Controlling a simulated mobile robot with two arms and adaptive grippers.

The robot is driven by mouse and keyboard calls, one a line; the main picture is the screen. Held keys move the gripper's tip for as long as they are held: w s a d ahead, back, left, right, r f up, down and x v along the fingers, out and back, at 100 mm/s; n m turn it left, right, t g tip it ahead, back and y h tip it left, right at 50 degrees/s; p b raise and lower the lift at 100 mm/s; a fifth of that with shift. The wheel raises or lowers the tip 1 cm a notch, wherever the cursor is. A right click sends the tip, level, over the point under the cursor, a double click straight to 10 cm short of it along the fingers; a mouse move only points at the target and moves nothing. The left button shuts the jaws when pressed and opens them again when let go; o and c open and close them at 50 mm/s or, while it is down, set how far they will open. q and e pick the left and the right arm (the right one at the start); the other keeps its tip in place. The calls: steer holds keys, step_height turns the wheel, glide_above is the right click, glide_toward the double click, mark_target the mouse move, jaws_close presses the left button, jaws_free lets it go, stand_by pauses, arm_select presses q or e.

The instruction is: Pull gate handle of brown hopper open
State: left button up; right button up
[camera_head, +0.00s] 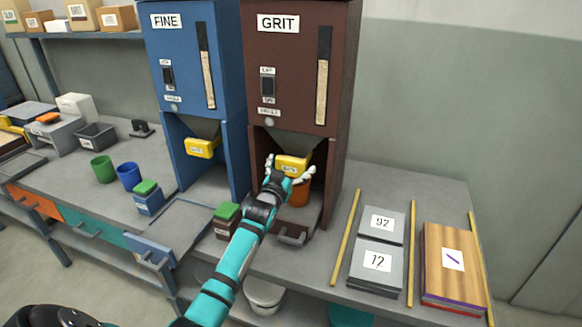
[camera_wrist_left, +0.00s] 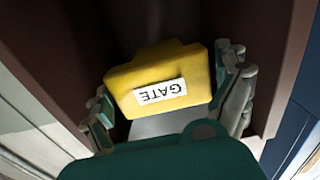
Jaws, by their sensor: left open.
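The brown hopper (camera_head: 295,85), labelled GRIT, stands right of the blue hopper. Its yellow gate handle (camera_head: 290,164) is in the recess below the front panel. The handle, marked GATE, also shows large in the left wrist view (camera_wrist_left: 160,78). My left gripper (camera_head: 289,171) is at the handle, with one finger on either side of it. The fingers are apart in the left wrist view (camera_wrist_left: 168,100); whether either touches the handle I cannot tell. An orange cup (camera_head: 299,192) stands under the outlet, partly hidden by my gripper. My right gripper is not in view.
The blue hopper (camera_head: 192,70), labelled FINE, has its own yellow handle (camera_head: 201,148). The recess walls are close around my gripper. Grey plates (camera_head: 378,255), yellow rods and a wooden block (camera_head: 453,260) lie right. Green and blue cups (camera_head: 129,176) stand left.

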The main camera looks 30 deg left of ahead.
arm_select(q)
steer(key=c, duration=1.5)
